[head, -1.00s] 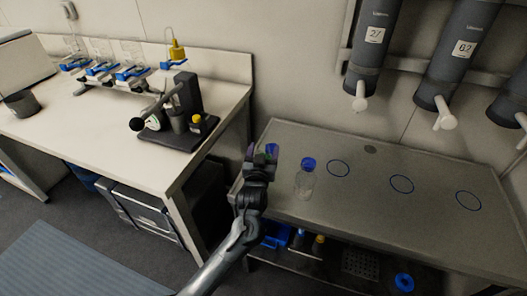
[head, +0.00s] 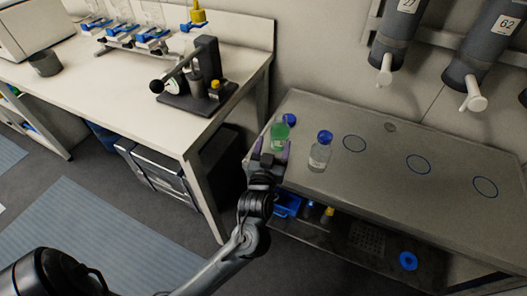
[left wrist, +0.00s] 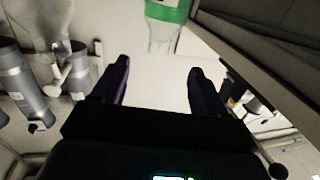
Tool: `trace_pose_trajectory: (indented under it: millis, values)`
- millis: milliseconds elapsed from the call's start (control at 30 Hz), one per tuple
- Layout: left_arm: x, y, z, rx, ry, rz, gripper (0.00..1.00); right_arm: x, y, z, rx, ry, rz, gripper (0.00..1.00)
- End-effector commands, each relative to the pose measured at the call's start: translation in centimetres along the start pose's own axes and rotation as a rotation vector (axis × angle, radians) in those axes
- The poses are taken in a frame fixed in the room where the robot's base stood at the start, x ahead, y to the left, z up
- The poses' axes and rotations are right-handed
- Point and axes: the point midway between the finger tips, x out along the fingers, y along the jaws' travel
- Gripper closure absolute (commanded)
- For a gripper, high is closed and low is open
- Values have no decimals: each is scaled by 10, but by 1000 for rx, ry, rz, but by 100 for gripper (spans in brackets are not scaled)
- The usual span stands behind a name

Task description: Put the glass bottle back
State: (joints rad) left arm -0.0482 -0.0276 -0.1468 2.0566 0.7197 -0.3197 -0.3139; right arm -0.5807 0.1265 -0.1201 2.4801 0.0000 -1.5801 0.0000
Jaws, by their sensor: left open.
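A glass bottle with a green label and blue cap (head: 280,134) stands upright at the left end of the grey metal bench (head: 385,178). A clear bottle with a blue cap (head: 320,154) stands upright to its right. The frames do not show which one the task names. My left gripper (head: 270,160) is open and empty, just on the near side of the green-labelled bottle. In the left wrist view the fingers (left wrist: 158,82) are spread, and the green-labelled bottle (left wrist: 164,30) is beyond the tips, apart from them. My right gripper is not in view.
Blue rings (head: 418,164) mark clear spots on the bench, right of the bottles. Grey dispensers with white spouts (head: 473,95) hang above its back. A white table (head: 130,95) with lab devices stands left. A lower shelf (head: 345,240) holds small items.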

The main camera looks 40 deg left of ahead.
Motion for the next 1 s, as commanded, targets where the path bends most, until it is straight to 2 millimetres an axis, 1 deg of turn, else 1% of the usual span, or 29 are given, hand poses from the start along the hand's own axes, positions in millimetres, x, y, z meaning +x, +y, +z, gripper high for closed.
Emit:
trace_pose_trajectory:
  millis: [67,167,267,367,400,467,500,567,600,700,800,900,1000]
  values:
    - [-4,0,1,0,-5,5,27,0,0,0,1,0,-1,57]
    - [-11,4,11,4,-49,45,27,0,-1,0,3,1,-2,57]
    - [-27,14,33,17,-153,135,27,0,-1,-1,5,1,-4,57]
    - [-58,24,66,50,-320,262,27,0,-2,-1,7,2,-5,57]
    - [-75,27,81,70,-401,314,27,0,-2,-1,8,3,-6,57]
    - [-104,29,102,110,-525,387,27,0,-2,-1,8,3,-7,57]
    - [-124,28,116,141,-609,429,27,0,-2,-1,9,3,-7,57]
    - [-156,24,132,192,-731,482,27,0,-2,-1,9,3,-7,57]
    - [-176,19,142,228,-807,509,27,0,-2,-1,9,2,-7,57]
    - [-222,3,159,319,-975,554,27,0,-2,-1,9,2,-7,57]
    - [-255,-13,168,395,-1093,574,27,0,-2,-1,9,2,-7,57]
    - [-275,-24,171,443,-1164,580,27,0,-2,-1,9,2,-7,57]
    - [-283,-29,172,465,-1193,581,27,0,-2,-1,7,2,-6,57]
